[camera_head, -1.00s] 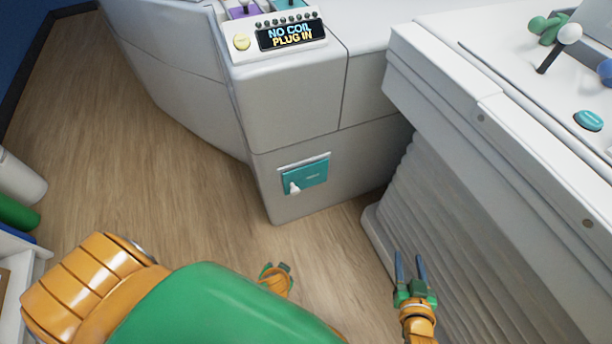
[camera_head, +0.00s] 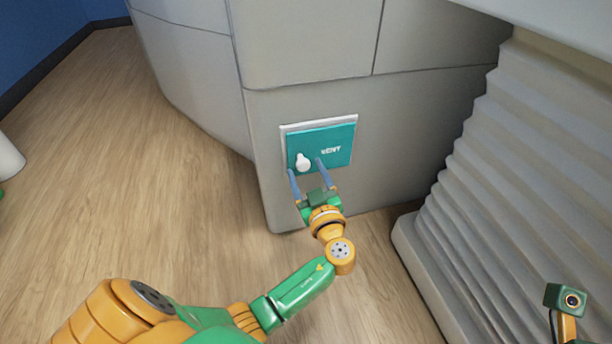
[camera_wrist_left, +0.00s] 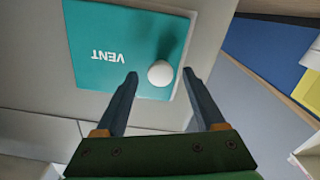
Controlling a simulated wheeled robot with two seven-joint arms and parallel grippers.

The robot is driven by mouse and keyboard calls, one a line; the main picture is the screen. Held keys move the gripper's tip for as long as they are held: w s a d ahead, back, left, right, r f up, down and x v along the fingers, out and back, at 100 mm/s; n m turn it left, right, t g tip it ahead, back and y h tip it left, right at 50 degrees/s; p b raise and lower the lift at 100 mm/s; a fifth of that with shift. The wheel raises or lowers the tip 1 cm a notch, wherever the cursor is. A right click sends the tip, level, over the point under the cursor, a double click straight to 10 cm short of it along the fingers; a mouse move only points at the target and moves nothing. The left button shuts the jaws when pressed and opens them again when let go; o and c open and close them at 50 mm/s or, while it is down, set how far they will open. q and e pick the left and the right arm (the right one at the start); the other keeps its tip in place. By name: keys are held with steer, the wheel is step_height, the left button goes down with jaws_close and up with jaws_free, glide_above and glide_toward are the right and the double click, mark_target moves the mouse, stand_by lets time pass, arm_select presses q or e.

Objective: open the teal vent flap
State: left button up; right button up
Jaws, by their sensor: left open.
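The teal vent flap (camera_head: 335,142) is set in a pale frame low on the grey machine housing. It reads VENT and looks closed. A white round knob (camera_head: 303,161) sticks out at its lower left in the head view. My left gripper (camera_head: 307,171) is open just in front of the flap, its two blue-grey fingers on either side of the knob and not closed on it. In the left wrist view the flap (camera_wrist_left: 110,45) is upside down, and the knob (camera_wrist_left: 160,73) lies between the open fingertips (camera_wrist_left: 160,78). My right gripper's fingers are not seen.
The grey machine housing (camera_head: 420,120) rises behind the flap. A ribbed pale bellows (camera_head: 510,190) stands to the right, under a white overhang. Wood floor (camera_head: 150,180) is clear on the left. A white cylinder (camera_head: 8,158) stands at the far left edge.

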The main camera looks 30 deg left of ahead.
arm_select(q)
steer(key=shift+w+a, duration=0.4)
steer(key=shift+a, duration=0.1)
jaws_close()
steer(key=shift+f, duration=0.1)
stand_by(1.0)
